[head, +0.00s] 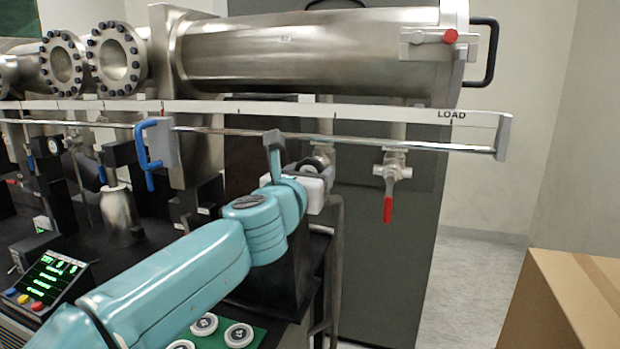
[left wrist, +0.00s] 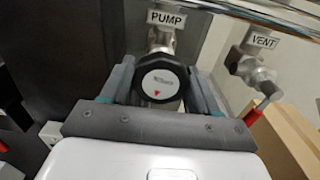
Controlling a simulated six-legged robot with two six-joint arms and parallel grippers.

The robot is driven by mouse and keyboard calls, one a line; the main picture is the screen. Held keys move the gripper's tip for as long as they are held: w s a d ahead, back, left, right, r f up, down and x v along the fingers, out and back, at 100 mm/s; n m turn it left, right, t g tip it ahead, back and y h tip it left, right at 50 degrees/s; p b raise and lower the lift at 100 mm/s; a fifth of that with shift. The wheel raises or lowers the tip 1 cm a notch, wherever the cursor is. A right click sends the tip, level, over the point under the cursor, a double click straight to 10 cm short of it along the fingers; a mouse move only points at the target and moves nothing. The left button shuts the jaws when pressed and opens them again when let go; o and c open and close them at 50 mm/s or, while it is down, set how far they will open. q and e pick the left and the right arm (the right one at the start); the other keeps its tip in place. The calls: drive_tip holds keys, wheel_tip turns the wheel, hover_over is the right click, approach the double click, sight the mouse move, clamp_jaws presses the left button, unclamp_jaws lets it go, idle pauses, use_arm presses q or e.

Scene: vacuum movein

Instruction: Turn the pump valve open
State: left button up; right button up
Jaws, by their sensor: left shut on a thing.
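The pump valve is a round black knob (left wrist: 160,82) with a small red mark, under a PUMP label (left wrist: 167,18) in the left wrist view. My left gripper (left wrist: 160,75) has one finger on each side of the knob and is shut on it. In the head view the left gripper (head: 300,165) is at the valve below the steel rail, and my arm and wrist hide most of the knob. The red mark is near the knob's lower edge. My right gripper is not in view.
The vent valve with a red lever (head: 388,208) hangs just right of the pump valve, lever pointing down. A steel rail (head: 420,143) with a blue handle (head: 148,152) runs above. A cardboard box (head: 570,300) stands at the lower right. A control screen (head: 48,278) is at left.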

use_arm(q)
drive_tip(key=shift+d+f+n, duration=0.15)
drive_tip(key=shift+f+n, duration=0.25)
drive_tip(key=shift+n, duration=0.7)
drive_tip(key=o, duration=1)
drive_tip(key=shift+r, duration=0.2)
drive_tip(key=b+v, duration=0.4)
drive_tip(key=v, duration=1.2)
drive_tip(key=shift+s+r+b, duration=0.1)
drive_tip(key=shift+s+b, duration=0.1)
drive_tip(key=shift+b, duration=0.1)
drive_tip(key=shift+s, duration=0.1)
